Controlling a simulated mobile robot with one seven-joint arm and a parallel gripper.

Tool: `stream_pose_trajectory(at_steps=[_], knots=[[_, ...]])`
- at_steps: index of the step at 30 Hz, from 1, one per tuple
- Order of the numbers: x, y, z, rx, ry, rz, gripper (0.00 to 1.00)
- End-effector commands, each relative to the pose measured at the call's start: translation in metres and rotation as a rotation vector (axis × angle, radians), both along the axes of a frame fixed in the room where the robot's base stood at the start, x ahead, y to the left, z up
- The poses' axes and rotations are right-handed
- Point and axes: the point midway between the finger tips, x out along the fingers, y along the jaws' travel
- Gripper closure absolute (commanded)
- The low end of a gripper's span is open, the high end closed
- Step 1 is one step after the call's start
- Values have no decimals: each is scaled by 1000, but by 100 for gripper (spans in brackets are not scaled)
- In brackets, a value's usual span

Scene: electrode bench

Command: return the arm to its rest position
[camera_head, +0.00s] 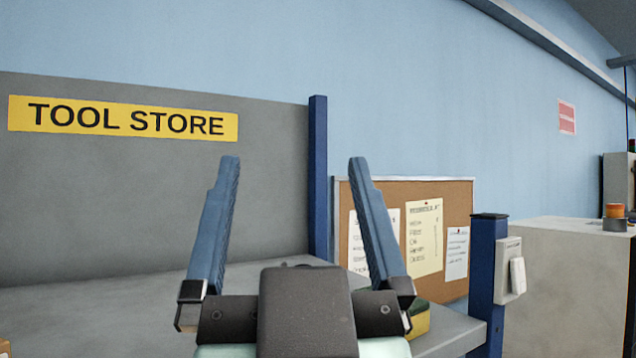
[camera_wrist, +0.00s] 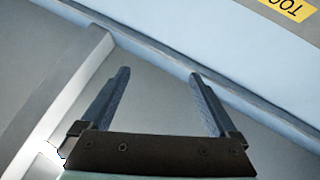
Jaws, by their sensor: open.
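My gripper (camera_head: 296,168) is raised in the middle of the head view, its two blue fingers pointing up and spread wide apart. Nothing is between the fingers. In the wrist view my gripper (camera_wrist: 158,74) also shows open and empty, with the grey panel and blue wall behind it. The gripper hides part of the bench in the head view.
A grey bench (camera_head: 90,315) with a grey back panel and yellow TOOL STORE sign (camera_head: 124,118) lies behind my gripper. A blue post (camera_head: 318,180) and a cork board (camera_head: 458,200) stand to its right. A pale cabinet (camera_head: 570,285) is at far right.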

Motion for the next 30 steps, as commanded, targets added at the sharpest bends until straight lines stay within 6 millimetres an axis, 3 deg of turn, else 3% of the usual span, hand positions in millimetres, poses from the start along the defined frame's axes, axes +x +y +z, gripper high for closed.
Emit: stream_pose_trajectory(at_steps=[5,15,21,24,28,30], knots=[[-20,-15,2,-4,-74,-112,5],[-21,-16,3,-4,-79,-119,5],[-20,-15,-31,-4,-79,-115,5],[-20,-15,-45,-3,-78,-112,23],[-20,-15,-43,-2,-79,-111,47],[-20,-14,-42,-3,-79,-110,50]])
